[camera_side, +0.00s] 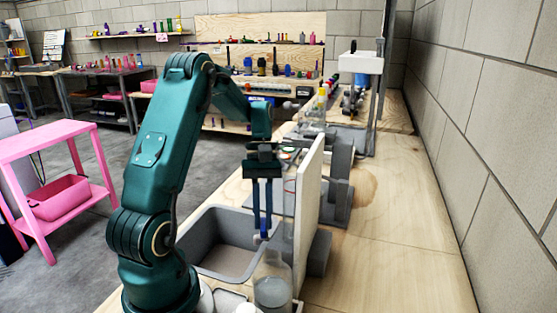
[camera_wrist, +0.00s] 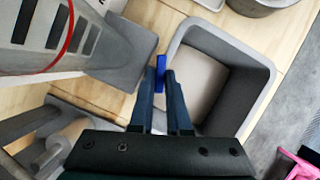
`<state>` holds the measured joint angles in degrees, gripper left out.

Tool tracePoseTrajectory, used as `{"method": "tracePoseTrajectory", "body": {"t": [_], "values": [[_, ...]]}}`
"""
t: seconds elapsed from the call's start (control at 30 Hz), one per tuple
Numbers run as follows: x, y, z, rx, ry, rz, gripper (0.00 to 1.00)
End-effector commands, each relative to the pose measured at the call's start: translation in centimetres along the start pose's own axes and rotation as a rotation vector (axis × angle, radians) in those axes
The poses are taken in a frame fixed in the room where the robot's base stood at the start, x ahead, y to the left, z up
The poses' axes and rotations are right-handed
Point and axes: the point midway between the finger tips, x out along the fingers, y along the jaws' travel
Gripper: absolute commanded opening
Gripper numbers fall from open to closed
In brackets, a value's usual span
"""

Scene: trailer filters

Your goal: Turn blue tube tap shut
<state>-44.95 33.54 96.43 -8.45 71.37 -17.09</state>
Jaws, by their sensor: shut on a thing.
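My gripper (camera_side: 262,234) points straight down beside an upright pale board (camera_side: 308,200) in the side view. In the wrist view my gripper (camera_wrist: 160,85) has its two dark fingers close together. They are shut on a small blue piece, which appears to be the blue tube tap (camera_wrist: 161,66); its upper end shows past the fingertips. The fingers hide the rest of the tap, and I cannot tell how far it is turned. In the side view the tap is too small and covered to make out clearly.
A grey open bin (camera_side: 193,262) stands on the wooden bench left of my gripper; its rim (camera_wrist: 262,104) is close in the wrist view. A clear bottle (camera_side: 272,288) stands in front. A slotted grey panel with a red tube (camera_wrist: 69,35) is at upper left in the wrist view.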

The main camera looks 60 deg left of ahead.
Motion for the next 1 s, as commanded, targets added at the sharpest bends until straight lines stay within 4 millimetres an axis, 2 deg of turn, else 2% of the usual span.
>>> {"method": "tracePoseTrajectory", "body": {"t": [0.2, 0.5, 1.0], "values": [[-0.06, 0.23, -0.02, 0.164, 0.003, -0.068, 0.00], [-0.05, 0.37, 0.02, 0.307, 0.003, -0.128, 0.00], [-0.06, 0.40, 0.05, 0.359, 0.003, -0.149, 0.00]]}}
